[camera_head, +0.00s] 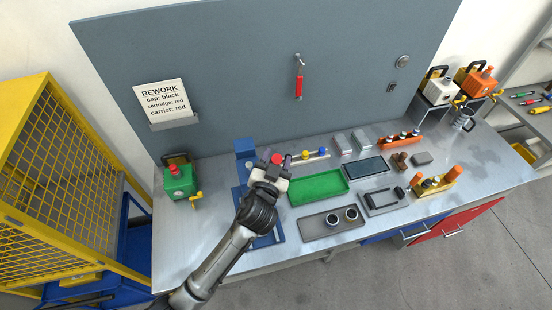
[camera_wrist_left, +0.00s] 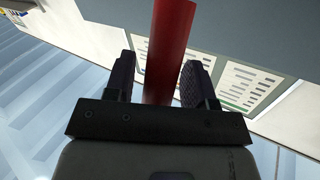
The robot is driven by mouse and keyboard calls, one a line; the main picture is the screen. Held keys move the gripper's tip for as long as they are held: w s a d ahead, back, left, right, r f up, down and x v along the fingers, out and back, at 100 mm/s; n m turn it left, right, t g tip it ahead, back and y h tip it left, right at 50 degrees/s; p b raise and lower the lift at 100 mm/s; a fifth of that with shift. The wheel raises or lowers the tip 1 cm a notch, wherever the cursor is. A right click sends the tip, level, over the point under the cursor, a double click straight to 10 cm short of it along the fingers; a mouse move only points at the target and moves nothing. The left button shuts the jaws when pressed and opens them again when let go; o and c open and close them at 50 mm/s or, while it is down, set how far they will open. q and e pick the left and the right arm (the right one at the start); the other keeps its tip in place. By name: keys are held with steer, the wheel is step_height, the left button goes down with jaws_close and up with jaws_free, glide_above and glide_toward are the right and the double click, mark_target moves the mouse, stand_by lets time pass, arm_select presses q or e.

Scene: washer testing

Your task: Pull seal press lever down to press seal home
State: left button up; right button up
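The seal press appears as a blue upright block (camera_head: 245,148) with a blue base (camera_head: 268,239) at the left part of the bench. My left gripper (camera_head: 272,163) is at the press, beside a red lever end (camera_head: 277,159). In the left wrist view a red round bar (camera_wrist_left: 168,50) runs between the two dark fingers of my left gripper (camera_wrist_left: 160,78). The fingers stand close on either side of it; whether both touch it is unclear. My left arm hides much of the press and its base. My right gripper is not in view.
A green tray (camera_head: 318,187) lies right of my gripper. A green box with a red top (camera_head: 180,182) stands to the left. A grey tray with two rings (camera_head: 331,221) is in front. A red-handled tool (camera_head: 299,86) hangs on the back panel.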

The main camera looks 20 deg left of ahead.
arm_select(q)
jaws_close()
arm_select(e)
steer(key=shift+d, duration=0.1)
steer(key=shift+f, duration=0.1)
